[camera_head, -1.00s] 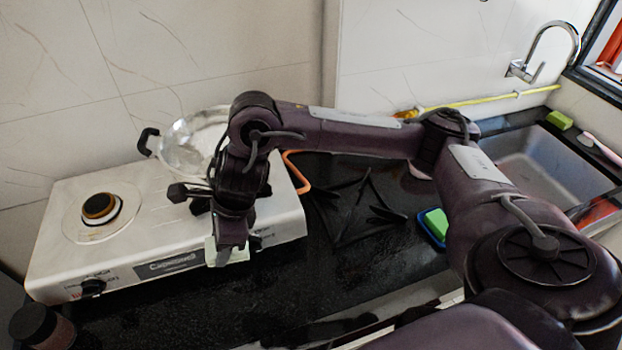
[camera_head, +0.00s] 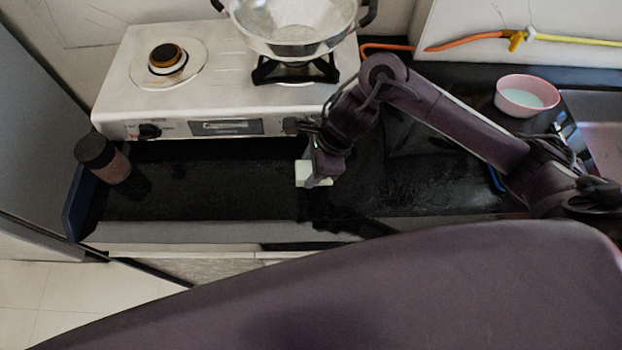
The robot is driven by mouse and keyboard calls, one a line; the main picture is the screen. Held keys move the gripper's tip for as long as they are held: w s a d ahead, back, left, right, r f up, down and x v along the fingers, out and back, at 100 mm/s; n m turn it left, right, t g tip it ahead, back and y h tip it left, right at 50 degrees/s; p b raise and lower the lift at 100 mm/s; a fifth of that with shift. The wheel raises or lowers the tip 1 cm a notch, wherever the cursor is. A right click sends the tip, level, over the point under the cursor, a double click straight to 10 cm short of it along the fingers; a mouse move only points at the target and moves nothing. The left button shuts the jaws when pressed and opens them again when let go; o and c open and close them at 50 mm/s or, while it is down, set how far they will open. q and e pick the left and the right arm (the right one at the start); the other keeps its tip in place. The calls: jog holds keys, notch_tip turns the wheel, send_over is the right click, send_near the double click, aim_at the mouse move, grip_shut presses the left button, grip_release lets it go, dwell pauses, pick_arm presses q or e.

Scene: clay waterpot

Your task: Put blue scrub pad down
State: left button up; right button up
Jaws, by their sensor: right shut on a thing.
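My right gripper (camera_head: 321,177) points down over the black counter (camera_head: 225,185), in front of the stove's right end. It is shut on a small pale pad (camera_head: 304,171), which looks off-white rather than blue from here. The gripper hides part of the pad, and I cannot tell whether the pad touches the counter. A thin blue edge (camera_head: 496,180) shows on the counter beside my right forearm; the rest of that thing is hidden. My left gripper is not in view.
A white stove (camera_head: 112,97) carries a glass-like pan (camera_head: 295,38) on its right burner. A dark jar (camera_head: 115,166) stands at the counter's left end. A pink bowl (camera_head: 527,96) sits by the sink (camera_head: 594,113). The counter between jar and gripper is clear.

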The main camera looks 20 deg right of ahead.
jog(key=shift+f, duration=2.95)
jog(key=shift+f, duration=0.1)
jog(key=shift+f, duration=0.1)
jog(key=o, duration=1.3)
jog(key=v, duration=1.1)
jog(key=shift+d+r, duration=0.1)
jog(key=shift+r, duration=0.2)
jog(key=shift+d+r, duration=0.1)
jog(key=shift+r, duration=0.25)
